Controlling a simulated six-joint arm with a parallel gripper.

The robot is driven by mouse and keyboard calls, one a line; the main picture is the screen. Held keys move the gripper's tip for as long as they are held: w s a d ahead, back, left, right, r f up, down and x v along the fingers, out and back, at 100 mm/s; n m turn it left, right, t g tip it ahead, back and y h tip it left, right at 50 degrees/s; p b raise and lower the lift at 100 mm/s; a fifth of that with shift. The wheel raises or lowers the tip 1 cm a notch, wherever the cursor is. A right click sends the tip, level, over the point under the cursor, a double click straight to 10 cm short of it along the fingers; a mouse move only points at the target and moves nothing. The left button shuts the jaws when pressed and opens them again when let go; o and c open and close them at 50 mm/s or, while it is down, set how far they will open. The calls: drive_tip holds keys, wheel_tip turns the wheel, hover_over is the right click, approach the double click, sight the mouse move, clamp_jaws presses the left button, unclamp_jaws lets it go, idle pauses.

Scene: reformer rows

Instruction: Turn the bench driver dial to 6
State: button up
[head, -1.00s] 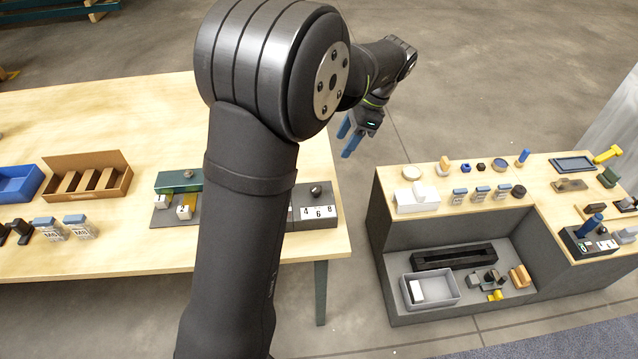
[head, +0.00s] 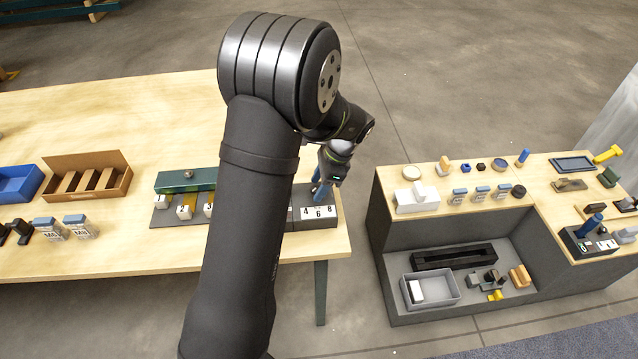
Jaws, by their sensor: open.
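A dark grey box (head: 331,204) sits at the right end of the wooden table, with a white number plate (head: 318,212) on its front. The gripper is open. The knob on top of the box is hidden behind the fingers, so I cannot tell its setting or whether the fingers touch it.
A green-topped fixture (head: 184,179) with numbered white blocks stands left of my arm. A brown divided box (head: 86,177) and a blue bin (head: 16,184) are farther left. A lower shelf unit (head: 377,215) with small parts stands to the right, across a floor gap.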

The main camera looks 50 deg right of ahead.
drive_tip(key=shift+c, duration=0.4)
drive_tip(key=c, duration=0.9)
drive_tip(key=shift+n, duration=0.3)
drive_tip(key=n, duration=0.1)
drive_tip(key=n+g+y, duration=0.1)
drive_tip(key=n, duration=0.1)
drive_tip(key=shift+w+d+n, duration=0.1)
drive_tip(key=shift+w+n, duration=0.05)
drive_tip(key=shift+n, duration=0.15)
drive_tip(key=shift+w+n+g, duration=0.15)
drive_tip(key=shift+n+g, duration=0.95)
drive_tip(key=shift+n, duration=1.2)
drive_tip(key=o, duration=1)
